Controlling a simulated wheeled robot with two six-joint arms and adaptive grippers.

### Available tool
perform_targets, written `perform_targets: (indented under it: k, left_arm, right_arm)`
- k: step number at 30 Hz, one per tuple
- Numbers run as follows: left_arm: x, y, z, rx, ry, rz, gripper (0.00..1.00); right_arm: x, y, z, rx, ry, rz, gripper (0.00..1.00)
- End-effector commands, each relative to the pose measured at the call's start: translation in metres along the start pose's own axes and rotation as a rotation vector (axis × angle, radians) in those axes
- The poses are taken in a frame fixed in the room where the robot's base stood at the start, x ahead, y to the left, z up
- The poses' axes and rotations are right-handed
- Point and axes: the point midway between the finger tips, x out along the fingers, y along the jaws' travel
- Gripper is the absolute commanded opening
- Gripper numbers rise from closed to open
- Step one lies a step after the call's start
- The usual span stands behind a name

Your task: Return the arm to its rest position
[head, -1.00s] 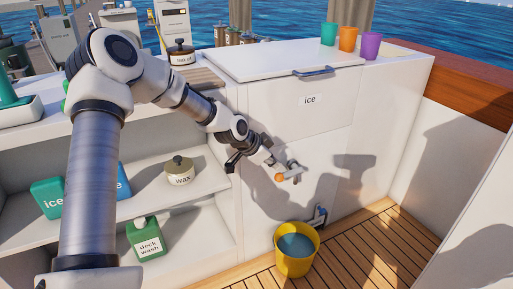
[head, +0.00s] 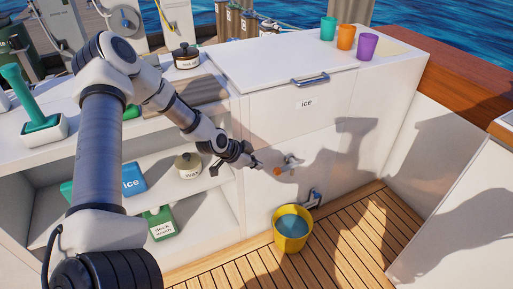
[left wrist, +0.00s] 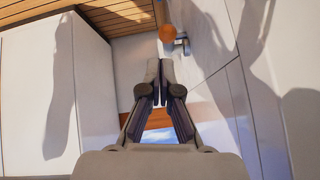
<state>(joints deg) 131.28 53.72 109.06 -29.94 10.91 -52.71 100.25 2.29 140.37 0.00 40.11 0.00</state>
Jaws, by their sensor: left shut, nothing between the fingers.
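My left arm comes in from the left in the head view. Its gripper (head: 257,168) is close to the front of the white ice locker (head: 292,124), just left of a small tap with an orange knob (head: 278,171). In the left wrist view the gripper (left wrist: 160,62) has its fingers together with nothing between them. The orange knob (left wrist: 196,32) shows beyond the fingertips, apart from them. My right gripper is not in view.
A yellow bucket (head: 291,244) holding water stands on the wooden deck below the tap, by a lower pipe fitting (head: 312,198). Left are shelves with a wax jar (head: 188,165) and a deck wash bottle (head: 160,224). Three cups, one orange (head: 346,37), stand on the locker.

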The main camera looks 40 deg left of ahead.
Motion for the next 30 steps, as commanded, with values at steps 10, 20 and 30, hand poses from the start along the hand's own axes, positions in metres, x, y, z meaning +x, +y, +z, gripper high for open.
perform_targets:
  k: [10, 20, 30]
  left_arm:
    - [0.0, 0.0, 0.0, 0.0, -0.001, 0.0, 0.0]
    - [0.041, 0.149, 0.069, 0.202, -0.31, 0.261, 0.0]
    - [-0.009, 0.328, 0.164, -0.047, -0.688, 0.323, 0.0]
  right_arm:
    - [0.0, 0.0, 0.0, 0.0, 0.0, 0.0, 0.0]
    - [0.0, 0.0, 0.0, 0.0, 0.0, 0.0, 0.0]
    - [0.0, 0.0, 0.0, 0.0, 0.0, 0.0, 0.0]
